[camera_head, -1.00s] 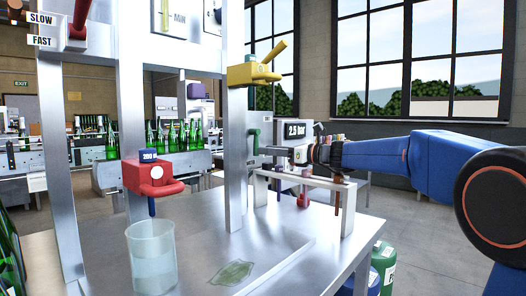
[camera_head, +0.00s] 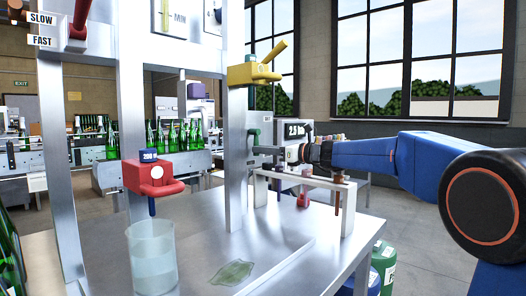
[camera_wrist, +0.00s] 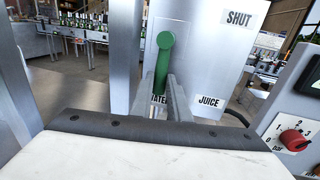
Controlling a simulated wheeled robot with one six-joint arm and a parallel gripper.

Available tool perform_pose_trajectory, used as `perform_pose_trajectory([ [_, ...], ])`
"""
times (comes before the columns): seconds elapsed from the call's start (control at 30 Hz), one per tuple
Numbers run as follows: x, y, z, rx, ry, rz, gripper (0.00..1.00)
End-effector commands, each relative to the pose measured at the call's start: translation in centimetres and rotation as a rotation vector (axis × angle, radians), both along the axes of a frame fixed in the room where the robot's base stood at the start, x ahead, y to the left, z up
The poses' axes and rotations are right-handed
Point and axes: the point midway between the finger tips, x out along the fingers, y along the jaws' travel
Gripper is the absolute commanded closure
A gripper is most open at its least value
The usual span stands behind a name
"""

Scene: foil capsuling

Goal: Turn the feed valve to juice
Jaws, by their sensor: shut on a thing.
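The feed valve has a green handle (camera_wrist: 165,58) on a pale panel (camera_wrist: 190,55). Its round end is at the top and the lever points down toward a partly covered label that reads as WATER (camera_wrist: 158,99). The JUICE label (camera_wrist: 209,102) is to the right of it and the SHUT label (camera_wrist: 239,19) is at the upper right. My gripper (camera_wrist: 168,82) is shut on the lower part of the lever, one finger on each side. In the head view the green handle (camera_head: 254,134) shows small behind the steel post, with my gripper (camera_head: 262,150) just below it.
A red dial (camera_wrist: 294,140) on a grey box is at the right of the wrist view. A metal rack (camera_head: 305,180) stands below my wrist.

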Motion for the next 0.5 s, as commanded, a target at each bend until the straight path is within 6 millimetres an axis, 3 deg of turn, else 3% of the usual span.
perform_pose_trajectory([
  [0.5,1.3,-1.1,0.4,-0.162,-0.207,-0.001,1.0],
])
